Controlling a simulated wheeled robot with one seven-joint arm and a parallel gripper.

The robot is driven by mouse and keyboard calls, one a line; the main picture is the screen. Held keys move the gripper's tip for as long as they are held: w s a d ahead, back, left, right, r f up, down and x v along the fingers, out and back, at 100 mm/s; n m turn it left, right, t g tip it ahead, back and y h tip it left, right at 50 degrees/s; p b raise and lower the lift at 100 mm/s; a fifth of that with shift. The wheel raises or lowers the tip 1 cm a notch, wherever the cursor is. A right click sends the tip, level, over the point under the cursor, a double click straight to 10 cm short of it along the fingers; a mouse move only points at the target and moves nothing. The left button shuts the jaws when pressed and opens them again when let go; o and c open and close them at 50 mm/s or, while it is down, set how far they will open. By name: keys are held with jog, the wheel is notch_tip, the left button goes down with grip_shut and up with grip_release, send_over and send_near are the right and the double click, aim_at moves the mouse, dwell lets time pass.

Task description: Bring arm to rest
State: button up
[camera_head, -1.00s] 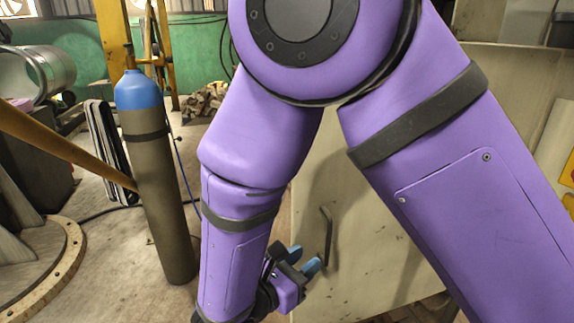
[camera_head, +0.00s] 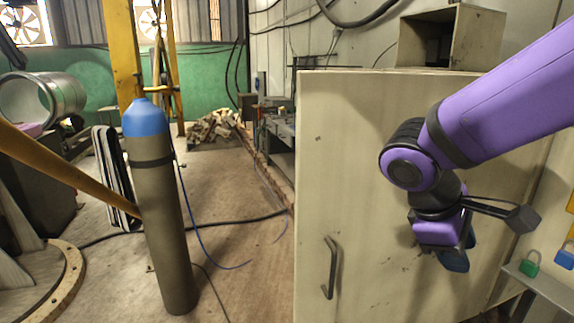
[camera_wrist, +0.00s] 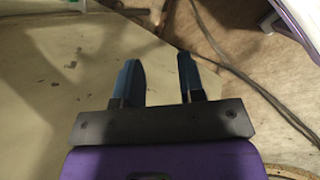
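My gripper (camera_head: 456,260) hangs at the end of my purple arm at the right of the head view, in front of a cream cabinet door (camera_head: 345,190). In the wrist view my gripper (camera_wrist: 157,80) shows two blue fingers standing apart with nothing between them. The cabinet door and the floor lie beyond the fingers there. The dark door handle (camera_head: 331,268) is to the left of and below my gripper, clear of it.
A gas cylinder (camera_head: 163,220) with a blue top stands at the left, beside a slanting yellow bar (camera_head: 65,167). A shelf (camera_head: 540,284) with a green padlock (camera_head: 529,264) is at the right. Cables lie on the floor. Floor between cylinder and cabinet is mostly open.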

jog(key=s+d+r+m+t+y, duration=0.4)
jog(key=s+r+m+t+y, duration=0.1)
jog(key=m, duration=0.4)
jog(key=shift+s+d+r+t+y, duration=0.25)
jog(key=shift+s+r+y, duration=0.45)
jog(key=shift+s+r, duration=0.55)
jog(key=shift+w+r, duration=0.1)
jog(key=shift+w, duration=0.05)
